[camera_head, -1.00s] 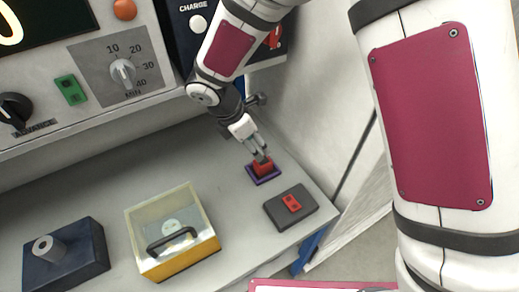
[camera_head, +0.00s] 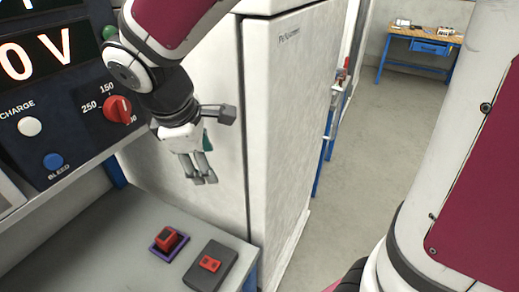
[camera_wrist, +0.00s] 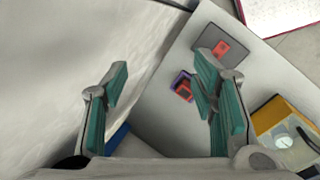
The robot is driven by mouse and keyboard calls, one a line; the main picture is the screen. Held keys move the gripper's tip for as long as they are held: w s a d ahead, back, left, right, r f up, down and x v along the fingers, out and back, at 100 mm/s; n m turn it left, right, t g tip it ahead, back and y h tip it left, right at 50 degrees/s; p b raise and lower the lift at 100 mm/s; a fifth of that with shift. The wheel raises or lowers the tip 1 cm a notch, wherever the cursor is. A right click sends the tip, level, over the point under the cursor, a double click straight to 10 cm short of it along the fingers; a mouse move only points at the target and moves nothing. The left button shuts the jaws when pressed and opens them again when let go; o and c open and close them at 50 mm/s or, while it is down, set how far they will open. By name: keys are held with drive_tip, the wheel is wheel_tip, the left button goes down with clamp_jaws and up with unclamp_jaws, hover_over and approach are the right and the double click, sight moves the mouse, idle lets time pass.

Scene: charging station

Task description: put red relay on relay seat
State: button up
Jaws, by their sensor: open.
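The red relay (camera_head: 167,238) sits on a purple-edged square seat (camera_head: 154,251) on the grey bench, near its right end. It looks slightly tilted in the head view. In the wrist view the relay (camera_wrist: 184,91) and the purple rim of the seat (camera_wrist: 178,79) show between the fingers, partly near the right finger. My gripper (camera_head: 204,180) is open and empty, raised above and behind the relay, clear of it. Its two teal-padded fingers (camera_wrist: 163,100) stand wide apart in the wrist view.
A dark grey block with a red piece (camera_head: 209,264) lies right of the seat. A yellow-framed clear box (camera_wrist: 285,130) stands on the bench. A tall white cabinet (camera_head: 283,110) rises behind my gripper. The control panel (camera_head: 70,120) is at left; open floor lies right.

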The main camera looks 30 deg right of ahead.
drive_tip(key=s+d+r+m+t+y, duration=0.1)
drive_tip(key=s+d+r+m, duration=0.2)
drive_tip(key=s+m, duration=0.3)
drive_tip(key=s+d+r+m+t+y, duration=0.1)
drive_tip(key=s+d+r+m, duration=0.2)
drive_tip(key=s, duration=0.6)
drive_tip(key=d+m, duration=0.2)
drive_tip(key=m, duration=0.1)
drive_tip(key=shift+r+m+y, duration=0.15)
drive_tip(key=shift+m+y, duration=0.25)
idle(0.9)
